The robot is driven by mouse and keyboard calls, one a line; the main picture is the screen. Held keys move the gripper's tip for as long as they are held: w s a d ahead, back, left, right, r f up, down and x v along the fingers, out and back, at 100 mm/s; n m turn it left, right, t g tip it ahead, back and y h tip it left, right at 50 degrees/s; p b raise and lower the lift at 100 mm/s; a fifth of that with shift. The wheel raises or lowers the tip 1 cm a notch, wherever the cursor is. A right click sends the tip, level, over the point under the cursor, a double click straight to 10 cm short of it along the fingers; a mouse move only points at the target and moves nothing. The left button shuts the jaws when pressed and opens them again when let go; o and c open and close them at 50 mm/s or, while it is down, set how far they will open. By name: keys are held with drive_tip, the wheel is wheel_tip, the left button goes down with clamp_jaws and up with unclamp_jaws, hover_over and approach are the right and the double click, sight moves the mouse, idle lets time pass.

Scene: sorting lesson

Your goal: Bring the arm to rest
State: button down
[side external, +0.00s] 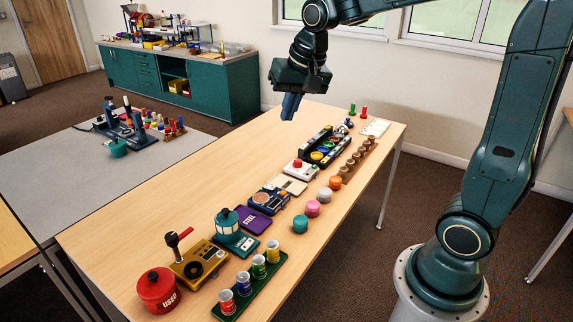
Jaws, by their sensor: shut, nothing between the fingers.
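My gripper (291,106) hangs in the air above the far half of the wooden table (185,180). Its fingers point down and are shut, with nothing seen between them. My arm reaches in from the right and over the top of the picture, so part of it is out of view. The gripper is apart from the objects on the table.
Along the table stand a red pot (157,290), a lever device (198,260), a green tray (222,314) with cups, a teal lantern (228,222), a purple tray (246,220), round lids and a black tray (306,152). The table's left strip is clear.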

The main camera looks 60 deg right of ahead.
drive_tip(key=s+a+n, duration=0.2)
drive_tip(key=s+n, duration=0.1)
drive_tip(key=s, duration=0.7)
drive_tip(key=s+a+n+t, duration=0.1)
drive_tip(key=s+a+n, duration=0.2)
drive_tip(key=s, duration=0.7)
drive_tip(key=shift+a+n+t, duration=0.15)
drive_tip(key=shift+n+t, duration=0.15)
drive_tip(key=shift+n, duration=0.4)
